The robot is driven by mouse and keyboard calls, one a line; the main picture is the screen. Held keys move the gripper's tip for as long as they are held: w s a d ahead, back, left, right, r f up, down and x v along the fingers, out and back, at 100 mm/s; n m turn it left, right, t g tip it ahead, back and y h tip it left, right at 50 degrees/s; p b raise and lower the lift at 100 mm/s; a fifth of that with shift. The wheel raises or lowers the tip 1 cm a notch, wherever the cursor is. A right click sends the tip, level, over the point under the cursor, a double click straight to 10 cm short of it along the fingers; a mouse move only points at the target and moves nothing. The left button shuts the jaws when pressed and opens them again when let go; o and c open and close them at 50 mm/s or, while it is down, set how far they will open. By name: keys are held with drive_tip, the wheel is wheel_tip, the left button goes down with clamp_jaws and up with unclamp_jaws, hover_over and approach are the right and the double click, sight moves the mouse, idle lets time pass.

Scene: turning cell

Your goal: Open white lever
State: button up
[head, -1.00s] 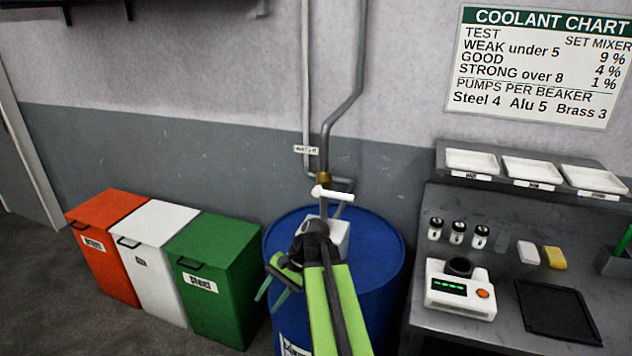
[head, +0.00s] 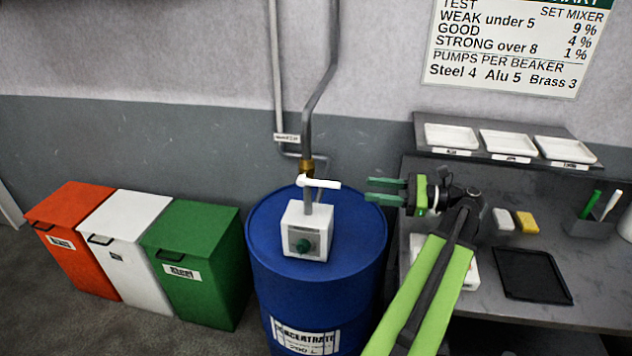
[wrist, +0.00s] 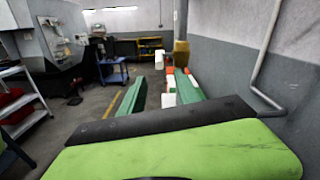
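The white lever (head: 318,183) sits on the pipe just above the white mixer box (head: 307,230) on the blue drum (head: 262,240). It lies about level, its free end pointing right. My gripper (head: 368,190) is to the right of the lever, its two green fingers apart, pointing left toward the lever's free end with a small gap. Nothing shows between the fingers in the head view. In the wrist view the green fingers (wrist: 160,75) are spread, with the brass valve fitting (wrist: 181,55) ahead; small white shapes near the fingertips are hard to tell apart.
A grey pipe (head: 322,85) runs up the wall from the valve. Red (head: 68,215), white (head: 125,240) and green (head: 195,230) bins stand left of the drum. The bench (head: 590,290) with a black tray (head: 532,273) is on the right, under my arm.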

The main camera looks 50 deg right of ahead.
sight(307, 180)
drive_tip(key=x, duration=1.5)
drive_tip(key=shift+w+a, duration=0.3)
clamp_jaws()
drive_tip(key=shift+d, duration=0.15)
idle(0.3)
